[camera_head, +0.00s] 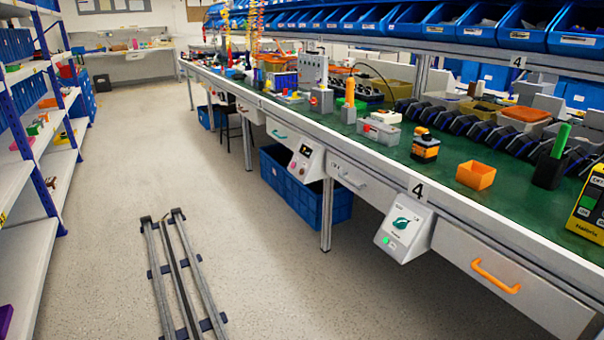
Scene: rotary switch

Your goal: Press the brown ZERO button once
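I cannot make out a brown button marked ZERO in the head view. A yellow and black device (592,205) stands on the green bench top at the far right, cut off by the picture edge. It has a green patch and small lettering, and any further buttons are too small or out of frame. Another white box (305,163) with small buttons hangs further along. My gripper is not in view.
The long bench (350,150) runs along the right. It carries an orange open box (475,176), a black holder with a green stick (553,160) and an orange-black device (425,149). Blue crates (340,203) sit underneath. Shelves (25,235) stand left. The floor between is mostly open.

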